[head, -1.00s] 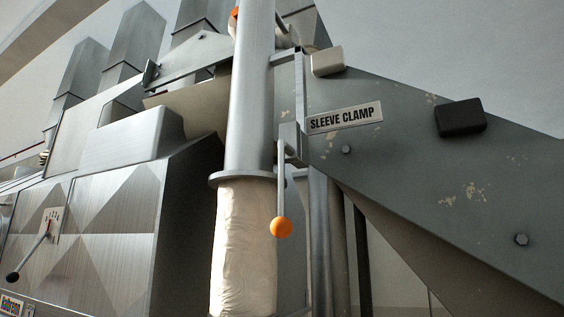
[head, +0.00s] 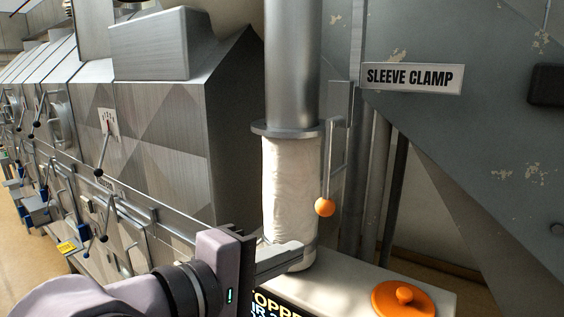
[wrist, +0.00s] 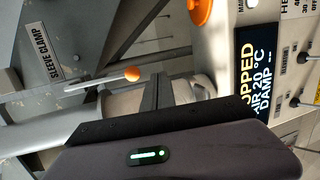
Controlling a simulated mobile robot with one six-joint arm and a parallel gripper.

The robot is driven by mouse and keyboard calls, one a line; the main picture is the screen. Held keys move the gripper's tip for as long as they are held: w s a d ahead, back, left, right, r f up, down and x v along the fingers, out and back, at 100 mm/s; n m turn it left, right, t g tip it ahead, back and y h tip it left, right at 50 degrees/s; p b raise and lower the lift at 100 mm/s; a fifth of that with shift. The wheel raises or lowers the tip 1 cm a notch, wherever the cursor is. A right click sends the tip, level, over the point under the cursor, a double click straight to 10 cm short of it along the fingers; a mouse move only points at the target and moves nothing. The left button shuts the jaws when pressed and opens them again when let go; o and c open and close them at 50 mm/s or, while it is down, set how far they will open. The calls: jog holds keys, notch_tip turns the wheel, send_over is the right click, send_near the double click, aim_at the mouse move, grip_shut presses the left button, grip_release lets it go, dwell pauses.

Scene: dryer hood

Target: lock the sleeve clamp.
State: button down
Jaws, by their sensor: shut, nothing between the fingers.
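The sleeve clamp lever (head: 329,165) is a thin metal rod that hangs down beside the duct and ends in an orange knob (head: 325,207). In the wrist view the knob (wrist: 132,74) sits at the end of the rod, near the sleeve clamp label (wrist: 55,62). The pale fabric sleeve (head: 287,185) hangs below the flange of the metal duct (head: 292,70). My gripper (head: 292,254) is shut and empty. Its fingers are in front of the lower sleeve, below and left of the knob, apart from it; I cannot tell whether they touch the sleeve.
A sleeve clamp label (head: 412,78) is on the grey panel. An orange mushroom-shaped button (head: 403,298) stands on the pale console at lower right. A lit display (wrist: 255,75) shows in the wrist view. Metal machine housing (head: 165,130) with levers fills the left.

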jog(key=a+r+t+p, duration=0.2)
jog(key=a+r+t, duration=0.1)
jog(key=a+r, duration=0.4)
jog(key=shift+s+r+n, duration=0.25)
jog(key=shift+r+n, duration=0.05)
jog(key=shift+r, duration=0.2)
jog(key=w+d+p, duration=0.1)
jog(key=w+d, duration=0.5)
jog(key=d, duration=0.4)
jog(key=shift+d+p, duration=0.1)
jog(key=shift+p, duration=0.25)
jog(key=shift+n, duration=0.3)
